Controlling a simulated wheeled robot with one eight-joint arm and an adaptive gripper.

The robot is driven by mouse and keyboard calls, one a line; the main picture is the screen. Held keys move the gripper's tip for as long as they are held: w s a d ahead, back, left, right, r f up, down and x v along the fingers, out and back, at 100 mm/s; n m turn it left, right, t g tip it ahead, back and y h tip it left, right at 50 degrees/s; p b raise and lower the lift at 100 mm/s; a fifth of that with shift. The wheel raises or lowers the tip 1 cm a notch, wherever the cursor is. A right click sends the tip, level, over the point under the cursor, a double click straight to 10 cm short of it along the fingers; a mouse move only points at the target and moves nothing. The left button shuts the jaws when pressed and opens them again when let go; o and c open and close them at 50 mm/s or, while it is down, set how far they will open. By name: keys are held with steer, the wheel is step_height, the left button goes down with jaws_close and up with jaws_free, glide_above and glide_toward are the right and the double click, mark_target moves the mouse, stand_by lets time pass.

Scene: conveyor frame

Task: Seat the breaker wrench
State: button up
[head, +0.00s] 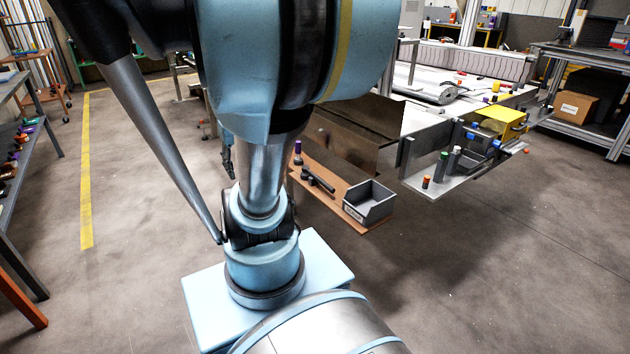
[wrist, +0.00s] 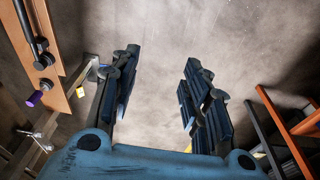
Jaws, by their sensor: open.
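A dark tool with a long bar and a round head, likely the breaker wrench (head: 318,181), lies on a brown board (head: 335,212) low beside the conveyor. The same dark bar (wrist: 28,32) shows at the upper left in the wrist view, on the board (wrist: 68,62). A purple-capped piece (head: 298,148) stands at the board's far end; its purple cap (wrist: 35,98) also shows in the wrist view. My gripper (wrist: 160,83) is open and empty, with bare floor between its fingers. The tool is off to its left. In the head view my arm hides most of the gripper.
A grey open bin (head: 368,203) sits on the board's near end. The conveyor frame (head: 430,125) has a plate with capped pegs and a yellow block (head: 502,118). A rack with orange bars (wrist: 282,130) is at right in the wrist view. Floor at front right is clear.

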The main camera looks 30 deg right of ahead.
steer(key=w+d+r, duration=0.2)
steer(key=w+d, duration=0.5)
glide_above(317, 176)
steer(key=shift+n, duration=0.3)
steer(key=f, duration=2)
steer(key=shift+s+f, duration=0.15)
steer(key=shift+s, duration=0.2)
steer(key=shift+w+f, duration=0.15)
steer(key=shift+f, duration=1.2)
steer(key=shift+w+f, duration=0.1)
steer(key=shift+f, duration=1.2)
jaws_close()
